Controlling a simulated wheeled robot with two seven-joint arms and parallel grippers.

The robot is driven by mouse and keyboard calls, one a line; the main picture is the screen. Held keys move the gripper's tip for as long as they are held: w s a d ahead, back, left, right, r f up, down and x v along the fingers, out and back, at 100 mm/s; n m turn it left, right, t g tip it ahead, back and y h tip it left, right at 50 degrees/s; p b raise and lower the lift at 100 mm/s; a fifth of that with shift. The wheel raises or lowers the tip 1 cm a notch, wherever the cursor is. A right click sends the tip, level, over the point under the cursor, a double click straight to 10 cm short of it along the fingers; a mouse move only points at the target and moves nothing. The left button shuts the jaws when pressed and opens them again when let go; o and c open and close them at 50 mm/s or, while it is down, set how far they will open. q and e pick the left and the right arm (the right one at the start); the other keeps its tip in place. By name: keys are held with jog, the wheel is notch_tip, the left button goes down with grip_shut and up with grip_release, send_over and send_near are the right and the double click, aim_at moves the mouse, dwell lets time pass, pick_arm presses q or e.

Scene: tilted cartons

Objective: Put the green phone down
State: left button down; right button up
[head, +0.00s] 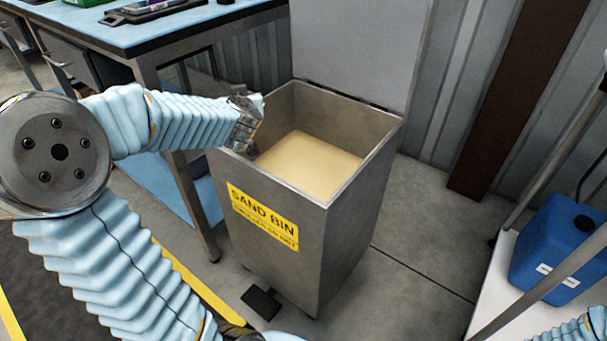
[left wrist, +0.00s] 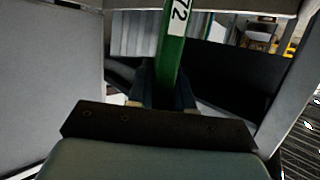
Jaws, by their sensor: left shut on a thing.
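In the left wrist view, a narrow green thing (left wrist: 172,45), seemingly the green phone, stands out between the dark fingers of my left gripper (left wrist: 165,92). It bears a white label reading 72. My left gripper shows in the head view (head: 249,135) at the left rim of the open sand bin (head: 280,222), apparently just inside or above it. The gripper is shut on the phone. In the head view the phone is hidden behind my gripper or too small to make out. My right gripper is out of view.
The bin is metal with a yellow label, its lid up, and holds sand (head: 308,165). A blue-topped workbench (head: 150,37) with dark devices (head: 135,14) stands at the back left. A blue canister (head: 553,245) sits on a white shelf at right.

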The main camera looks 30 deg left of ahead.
pick_arm(q)
jog(key=w+d+f+b, duration=0.2)
jog(key=w+d+f, duration=0.4)
jog(key=w+f, duration=0.6)
jog(key=shift+w+d+f+b, duration=0.15)
jog(key=shift+w+f+b, duration=0.05)
jog(key=shift+f+b, duration=0.25)
jog(key=shift+f, duration=0.1)
jog(key=shift+f+b, duration=0.3)
jog(key=shift+f, duration=0.2)
jog(key=c, duration=1)
grip_release()
